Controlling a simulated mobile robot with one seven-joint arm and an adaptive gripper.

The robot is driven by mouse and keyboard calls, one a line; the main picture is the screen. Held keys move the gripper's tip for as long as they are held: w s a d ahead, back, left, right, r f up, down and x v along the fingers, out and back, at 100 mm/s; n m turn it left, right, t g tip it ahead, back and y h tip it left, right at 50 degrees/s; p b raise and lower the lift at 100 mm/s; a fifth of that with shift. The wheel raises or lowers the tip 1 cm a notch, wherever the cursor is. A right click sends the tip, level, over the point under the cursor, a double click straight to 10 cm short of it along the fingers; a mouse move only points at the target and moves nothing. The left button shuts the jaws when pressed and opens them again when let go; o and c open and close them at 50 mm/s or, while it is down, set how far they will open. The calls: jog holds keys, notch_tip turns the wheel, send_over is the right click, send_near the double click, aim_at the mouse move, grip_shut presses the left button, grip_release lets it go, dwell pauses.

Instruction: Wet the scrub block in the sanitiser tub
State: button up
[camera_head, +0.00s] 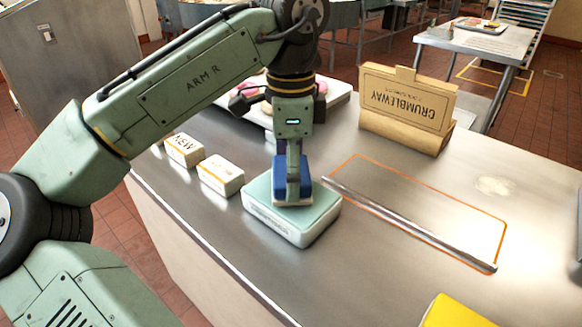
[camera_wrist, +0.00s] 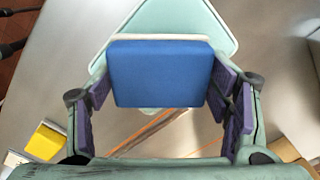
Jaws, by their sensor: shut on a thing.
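My gripper (camera_head: 292,160) points down and is shut on the scrub block (camera_head: 291,188), a blue block with a pale layer underneath. In the wrist view the block (camera_wrist: 160,75) sits between the purple finger pads. The sanitiser tub (camera_head: 291,228) is a pale green, rounded rectangular tub on the metal counter. The block is over the tub's middle, its pale underside at or very close to the light teal top surface. I cannot tell whether it touches. The tub (camera_wrist: 215,35) also shows behind the block in the wrist view.
Two small labelled boxes (camera_head: 220,175) stand left of the tub. A metal bar (camera_head: 408,222) lies along an orange-outlined area (camera_head: 450,190) to the right. A CRUMBLEWAY card box (camera_head: 407,108) stands behind it. A yellow object (camera_head: 455,312) is at the front. A pale patch (camera_head: 495,186) marks the right.

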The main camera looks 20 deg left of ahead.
jog(key=shift+f, duration=0.6)
dwell(2.1)
notch_tip(320, 180, up, 5)
jog(key=p, duration=0.6)
jog(key=shift+r, duration=1.05)
jog(key=shift+s, duration=0.1)
